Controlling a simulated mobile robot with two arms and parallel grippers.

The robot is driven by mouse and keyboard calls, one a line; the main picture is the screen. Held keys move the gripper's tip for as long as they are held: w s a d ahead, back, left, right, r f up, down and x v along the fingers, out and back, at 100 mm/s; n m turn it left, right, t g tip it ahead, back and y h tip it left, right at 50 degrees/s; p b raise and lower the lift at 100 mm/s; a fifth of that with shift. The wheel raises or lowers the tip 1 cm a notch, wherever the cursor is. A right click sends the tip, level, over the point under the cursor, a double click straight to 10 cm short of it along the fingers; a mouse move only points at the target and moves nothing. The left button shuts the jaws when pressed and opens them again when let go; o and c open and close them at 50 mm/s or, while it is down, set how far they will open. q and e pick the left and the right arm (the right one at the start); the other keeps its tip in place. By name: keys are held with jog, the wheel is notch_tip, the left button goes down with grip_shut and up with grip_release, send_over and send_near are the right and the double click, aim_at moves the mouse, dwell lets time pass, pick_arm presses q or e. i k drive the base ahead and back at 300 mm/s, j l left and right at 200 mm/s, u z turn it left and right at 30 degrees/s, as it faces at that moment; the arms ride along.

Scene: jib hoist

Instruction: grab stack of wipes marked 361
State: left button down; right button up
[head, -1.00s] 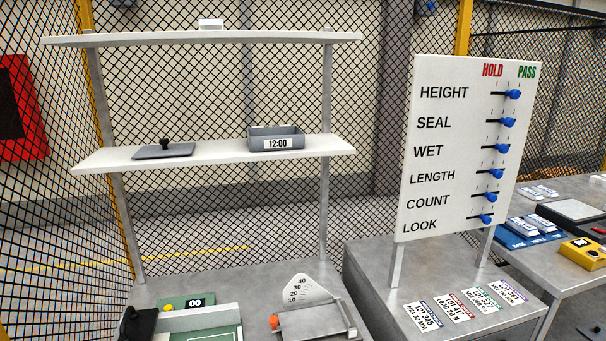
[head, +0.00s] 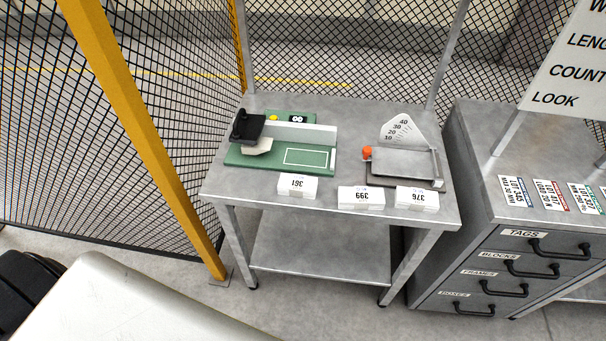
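The stack of wipes marked 361 (head: 297,187) is a small white block near the front edge of the grey metal table (head: 235,190). Its label reads upside down in the head view. It lies just in front of a green board device (head: 260,161). To its right are two similar white stacks, marked 399 (head: 361,198) and 376 (head: 416,199). All three stand apart from one another. Neither of my grippers is in view.
A tilting tray gauge (head: 405,163) with an orange knob stands at the table's right. A yellow post (head: 140,130) and mesh fence stand left. A grey drawer cabinet (head: 500,265) with several handles stands right. Floor shows before the table.

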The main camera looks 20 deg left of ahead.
aim_at(297, 186)
jog(key=l+u, duration=0.2)
jog(key=u, duration=0.2)
jog(key=i+l+u, duration=0.1)
jog(key=l+u, duration=0.4)
jog(key=u, duration=0.25)
